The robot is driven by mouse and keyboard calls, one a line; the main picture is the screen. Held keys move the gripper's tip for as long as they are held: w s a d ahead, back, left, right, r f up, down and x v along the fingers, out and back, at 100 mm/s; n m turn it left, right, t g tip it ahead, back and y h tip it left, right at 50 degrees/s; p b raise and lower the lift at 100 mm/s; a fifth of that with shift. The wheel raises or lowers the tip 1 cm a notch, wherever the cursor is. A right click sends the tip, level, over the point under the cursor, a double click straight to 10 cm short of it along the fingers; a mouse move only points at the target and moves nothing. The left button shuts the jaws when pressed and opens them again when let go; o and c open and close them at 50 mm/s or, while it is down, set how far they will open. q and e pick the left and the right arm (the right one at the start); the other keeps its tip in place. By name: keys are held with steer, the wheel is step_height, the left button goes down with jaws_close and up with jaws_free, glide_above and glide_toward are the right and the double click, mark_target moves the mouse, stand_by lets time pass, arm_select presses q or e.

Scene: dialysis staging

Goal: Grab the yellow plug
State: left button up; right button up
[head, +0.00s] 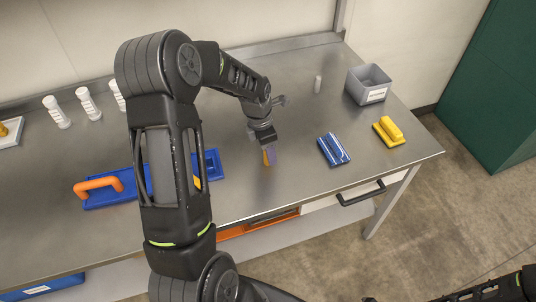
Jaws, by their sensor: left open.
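My left gripper (267,150) points down over the middle of the table. It is open. A small yellow-orange piece (266,158), which may be the yellow plug, shows at its fingertips beside a purple-grey part; I cannot tell whether they touch it. Another yellow piece (197,183) shows at the blue tray, mostly hidden behind my left arm. A yellow item (4,130) sits on a white base at the far left edge. A yellow block with a raised handle (389,131) lies at the right. My right gripper is not clearly seen.
The blue tray (105,198) has an orange handle (98,187). A blue-and-white block (333,149), a grey bin (368,84) and a small white cylinder (317,84) stand to the right. White bottles (88,103) stand at the back left. A drawer handle (361,194) juts from the front.

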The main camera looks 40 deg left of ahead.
arm_select(q)
jaws_close()
stand_by(0.6)
